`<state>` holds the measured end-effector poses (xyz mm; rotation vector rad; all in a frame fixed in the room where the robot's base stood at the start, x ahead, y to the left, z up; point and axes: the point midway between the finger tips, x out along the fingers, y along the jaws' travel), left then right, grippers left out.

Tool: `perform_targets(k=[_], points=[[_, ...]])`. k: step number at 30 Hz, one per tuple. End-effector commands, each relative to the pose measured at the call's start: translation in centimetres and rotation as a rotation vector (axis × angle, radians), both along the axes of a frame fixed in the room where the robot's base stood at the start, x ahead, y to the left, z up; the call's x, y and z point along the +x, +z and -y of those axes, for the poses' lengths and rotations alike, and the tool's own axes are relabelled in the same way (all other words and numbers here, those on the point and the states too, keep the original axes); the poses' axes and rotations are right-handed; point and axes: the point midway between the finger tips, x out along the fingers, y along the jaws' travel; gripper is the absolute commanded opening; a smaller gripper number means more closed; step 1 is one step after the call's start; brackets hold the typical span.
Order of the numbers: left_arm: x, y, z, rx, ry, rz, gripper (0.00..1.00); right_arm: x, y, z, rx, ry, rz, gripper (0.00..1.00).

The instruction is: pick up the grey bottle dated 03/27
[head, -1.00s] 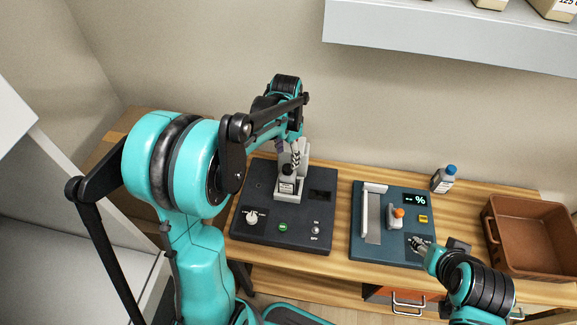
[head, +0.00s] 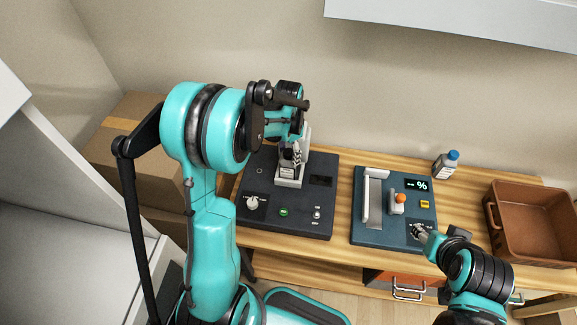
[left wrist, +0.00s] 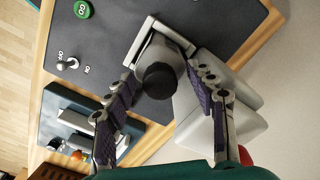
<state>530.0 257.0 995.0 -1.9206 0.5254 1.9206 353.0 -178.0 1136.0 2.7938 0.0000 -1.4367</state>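A small dark grey bottle (head: 287,166) with a black cap and a white label stands upright on the light-grey press seat of the black machine. Its date is too small to read. In the left wrist view its black cap (left wrist: 158,80) lies between my fingers. My left gripper (head: 296,154) is open around the bottle's top; the wrist view shows the fingers (left wrist: 160,76) apart, with gaps beside the cap. A second grey bottle (head: 443,166) with a blue cap and a white label stands at the table's back right. My right gripper (head: 418,229) hovers over the teal device; its opening is unclear.
The black machine (head: 262,222) has a knob, a green button and a switch. The teal device (head: 375,236) has a % display and an orange-topped part. A brown bin (head: 540,247) stands at the right. A cardboard box (head: 118,135) is at the left. A shelf hangs above.

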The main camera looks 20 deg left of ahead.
Motion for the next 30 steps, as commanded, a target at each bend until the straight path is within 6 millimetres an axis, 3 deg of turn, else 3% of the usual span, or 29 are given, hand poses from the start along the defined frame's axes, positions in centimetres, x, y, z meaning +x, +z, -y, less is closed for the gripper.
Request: perform_targets(k=[1,6,20,29,30], points=[[0.0,0.0,0.0,0.0,0.0,0.0,0.45,0.0,0.0,0.0,0.0,0.0,0.0,0.5],[0.0,0.0,0.0,0.0,0.0,0.0,0.0,0.0,0.0,0.0,0.0,0.0,0.0,0.5],[0.0,0.5,0.0,0.0,0.0,0.0,0.0,0.0,0.1,0.0,0.0,0.0,0.0,0.5],[0.0,4.6,0.0,0.0,0.0,0.0,0.0,0.0,1.2,0.0,0.0,0.0,0.0,0.5],[0.1,4.8,1.0,-0.001,-0.004,-0.001,0.0,0.0,1.2,0.0,0.0,0.0,0.0,0.5]])
